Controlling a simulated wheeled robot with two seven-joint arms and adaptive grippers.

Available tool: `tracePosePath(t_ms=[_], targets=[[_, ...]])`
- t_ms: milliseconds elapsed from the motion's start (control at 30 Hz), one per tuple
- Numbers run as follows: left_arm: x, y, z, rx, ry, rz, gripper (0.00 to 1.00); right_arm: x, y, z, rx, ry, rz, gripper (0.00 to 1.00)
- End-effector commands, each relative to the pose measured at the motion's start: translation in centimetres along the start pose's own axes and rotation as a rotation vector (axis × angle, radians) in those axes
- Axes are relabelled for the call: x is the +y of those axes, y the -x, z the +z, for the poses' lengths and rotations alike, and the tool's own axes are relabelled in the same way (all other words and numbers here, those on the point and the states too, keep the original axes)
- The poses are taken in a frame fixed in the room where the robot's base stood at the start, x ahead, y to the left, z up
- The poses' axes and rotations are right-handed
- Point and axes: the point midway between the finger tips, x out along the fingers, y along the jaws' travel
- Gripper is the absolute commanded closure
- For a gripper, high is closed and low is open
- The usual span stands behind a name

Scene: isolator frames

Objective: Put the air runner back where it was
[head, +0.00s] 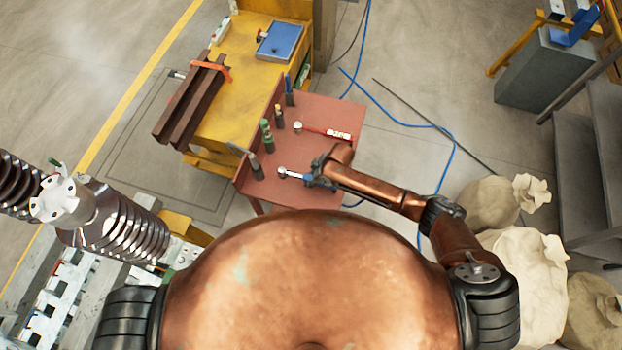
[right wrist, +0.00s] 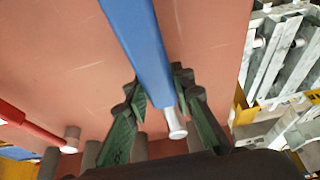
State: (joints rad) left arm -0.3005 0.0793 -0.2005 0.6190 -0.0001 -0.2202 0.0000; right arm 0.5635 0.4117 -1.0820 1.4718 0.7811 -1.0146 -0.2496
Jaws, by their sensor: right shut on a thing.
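A blue-bodied tool with a metal end, which looks like the air runner (right wrist: 145,50), lies between the fingers of my right gripper (right wrist: 160,95). My right gripper is shut on it. In the head view my right gripper (head: 316,179) is over the near right part of the red-brown tabletop (head: 335,112). The tool's silver head (head: 283,172) sticks out to its left. The tool is over the tabletop; I cannot tell whether it touches. My left gripper is not in view.
A red tool with a silver head (head: 325,132) lies behind the held tool. Several small upright bottles or tools (head: 267,136) stand along the tabletop's left side. A yellow bench (head: 240,85) adjoins it. A blue hose (head: 440,180) and pale sacks (head: 490,203) are on the right.

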Motion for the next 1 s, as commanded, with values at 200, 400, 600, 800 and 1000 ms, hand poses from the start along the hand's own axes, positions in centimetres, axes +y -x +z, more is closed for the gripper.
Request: tracePosePath(t_ms=[200, 400, 600, 800, 1000], targets=[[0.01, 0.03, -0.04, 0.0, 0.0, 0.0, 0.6, 0.11, -0.17, -0.14, 0.005, 0.003, 0.003, 1.0], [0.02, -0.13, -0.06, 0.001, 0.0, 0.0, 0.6, 0.11, -0.41, -0.03, 0.005, 0.002, 0.003, 1.0], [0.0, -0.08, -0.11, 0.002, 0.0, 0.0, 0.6, 0.02, -0.45, 0.17, 0.001, 0.001, 0.001, 0.65], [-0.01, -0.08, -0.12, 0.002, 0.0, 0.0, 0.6, 0.03, -0.44, 0.17, 0.001, 0.001, 0.001, 0.6], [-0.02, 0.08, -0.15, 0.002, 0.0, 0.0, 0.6, 0.06, -0.02, 0.06, 0.001, 0.001, 0.002, 0.6]])
